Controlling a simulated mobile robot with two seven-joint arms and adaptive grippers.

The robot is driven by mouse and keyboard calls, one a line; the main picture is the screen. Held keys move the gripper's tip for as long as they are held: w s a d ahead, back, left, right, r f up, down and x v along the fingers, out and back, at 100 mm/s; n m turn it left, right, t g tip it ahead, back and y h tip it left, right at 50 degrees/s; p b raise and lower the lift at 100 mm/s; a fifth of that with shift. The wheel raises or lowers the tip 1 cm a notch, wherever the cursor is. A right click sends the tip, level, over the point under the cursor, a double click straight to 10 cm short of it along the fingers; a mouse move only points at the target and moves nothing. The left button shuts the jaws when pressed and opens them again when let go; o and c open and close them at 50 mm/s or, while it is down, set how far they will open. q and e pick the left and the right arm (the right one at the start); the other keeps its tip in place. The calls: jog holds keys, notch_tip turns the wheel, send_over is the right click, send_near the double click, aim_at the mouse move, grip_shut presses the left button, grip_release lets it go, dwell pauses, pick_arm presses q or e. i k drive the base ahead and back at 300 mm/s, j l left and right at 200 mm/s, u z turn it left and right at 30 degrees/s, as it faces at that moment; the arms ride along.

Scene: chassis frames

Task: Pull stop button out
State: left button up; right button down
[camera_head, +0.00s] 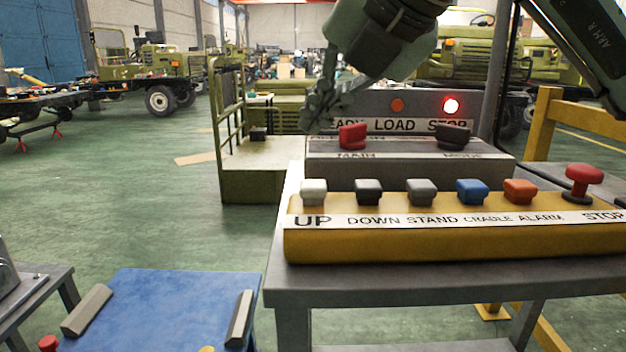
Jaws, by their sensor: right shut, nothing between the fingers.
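The red mushroom-shaped stop button (584,174) stands at the right end of the yellow control box (450,239), above the label STOP. A narrower stem and a dark collar show under its cap. My right gripper (308,122) hangs from its arm at the top centre, in front of the left end of the grey panel. It is shut and empty, well to the left of the stop button and apart from it. My left gripper is out of view.
White, black, grey, blue and orange buttons (519,190) line the yellow box. Behind it, a grey panel (410,166) carries a red switch (353,136), a black switch (453,136) and a lit red lamp (451,106). A yellow rail (543,130) stands at right; a blue-topped stand (165,300) is lower left.

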aim_at(583, 175)
jog(key=k+j, duration=0.3)
jog(key=k, duration=0.15)
jog(key=k+j, duration=0.3)
jog(key=k, duration=0.15)
jog(key=k+j, duration=0.25)
jog(key=k, duration=0.25)
